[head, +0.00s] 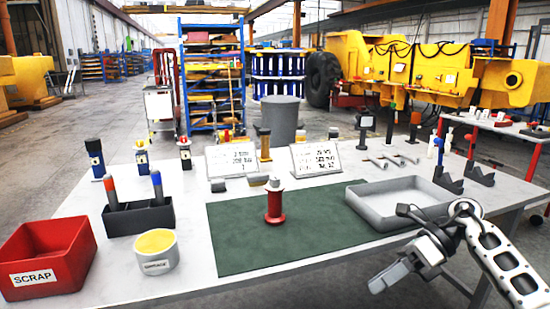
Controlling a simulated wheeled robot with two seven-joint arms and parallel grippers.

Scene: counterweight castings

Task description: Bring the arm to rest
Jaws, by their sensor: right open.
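My right arm comes in from the lower right. Its right gripper (384,280) hangs in front of the table's near right edge, with its fingers pointing down and left. The gripper is open and I see nothing held in it. It is apart from the green mat (320,225) and the grey tray (368,213). A red stand-like piece (275,207) with a paler top stands upright on the mat. My left gripper is out of view.
On the left are a red SCRAP bin (68,274), a round labelled tub (156,266) and a dark holder (140,219) with two markers. Two sign boards (231,160) (316,158) stand behind the mat. Dark angled brackets (479,175) stand at right. The mat's front part is clear.

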